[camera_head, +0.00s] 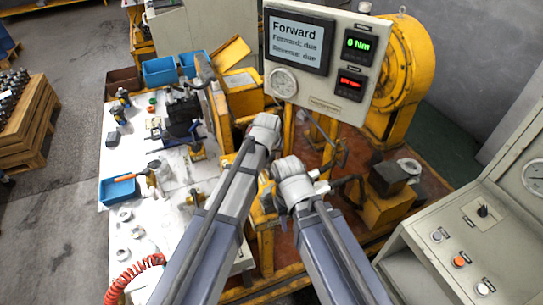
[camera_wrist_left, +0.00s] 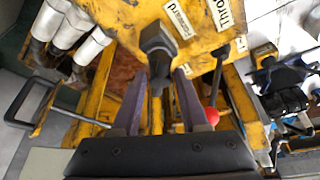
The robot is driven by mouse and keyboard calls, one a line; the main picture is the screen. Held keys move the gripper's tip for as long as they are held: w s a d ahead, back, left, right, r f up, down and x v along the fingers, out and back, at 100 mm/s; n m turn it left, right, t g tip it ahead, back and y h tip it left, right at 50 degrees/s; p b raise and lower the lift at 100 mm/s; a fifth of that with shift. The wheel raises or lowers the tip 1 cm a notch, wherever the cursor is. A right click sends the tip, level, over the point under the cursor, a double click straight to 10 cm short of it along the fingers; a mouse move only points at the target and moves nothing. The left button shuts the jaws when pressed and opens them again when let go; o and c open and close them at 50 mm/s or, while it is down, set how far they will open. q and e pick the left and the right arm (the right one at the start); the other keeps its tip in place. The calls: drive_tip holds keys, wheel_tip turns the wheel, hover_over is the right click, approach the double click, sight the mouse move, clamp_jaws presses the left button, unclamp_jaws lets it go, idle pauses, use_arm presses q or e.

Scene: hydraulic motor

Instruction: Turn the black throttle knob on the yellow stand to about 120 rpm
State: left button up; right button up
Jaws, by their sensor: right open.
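In the left wrist view, the fingers of my left gripper (camera_wrist_left: 162,88) stand apart on either side of a black handle (camera_wrist_left: 157,42) beside a "Forward" label. I cannot tell whether they touch it. A label starting "Thro" (camera_wrist_left: 226,12) is on the yellow stand (camera_wrist_left: 200,50); a dark lever (camera_wrist_left: 217,72) is below it, and a red ball (camera_wrist_left: 212,115) shows near its lower end. I cannot make out the throttle knob for certain. In the head view, my left gripper (camera_head: 265,130) is over the stand, hiding its controls. My right gripper (camera_head: 290,172) is open, lower beside it, fingertips unclear.
A panel (camera_head: 322,60) with a "Forward" screen, a dial gauge (camera_head: 283,83), a green "0 Nm" readout (camera_head: 357,45) and a red readout (camera_head: 349,83) stands behind. A cluttered white table (camera_head: 135,165) is left. A grey console (camera_head: 440,260) is right.

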use_arm(q)
clamp_jaws()
idle(0.4)
drive_tip(key=m, duration=0.2)
drive_tip(key=m+h, duration=0.1)
drive_tip(key=m, duration=0.1)
drive_tip(key=shift+w+a+m+g+h, duration=0.1)
drive_tip(key=shift+a+m+g+h, duration=0.1)
drive_tip(key=shift+m+g+h, duration=0.15)
drive_tip(key=shift+a+m+g+h, duration=0.1)
drive_tip(key=shift+m+g+h, duration=0.45)
drive_tip(key=shift+m, duration=1.4)
drive_tip(key=shift+o, duration=1.9)
unclamp_jaws()
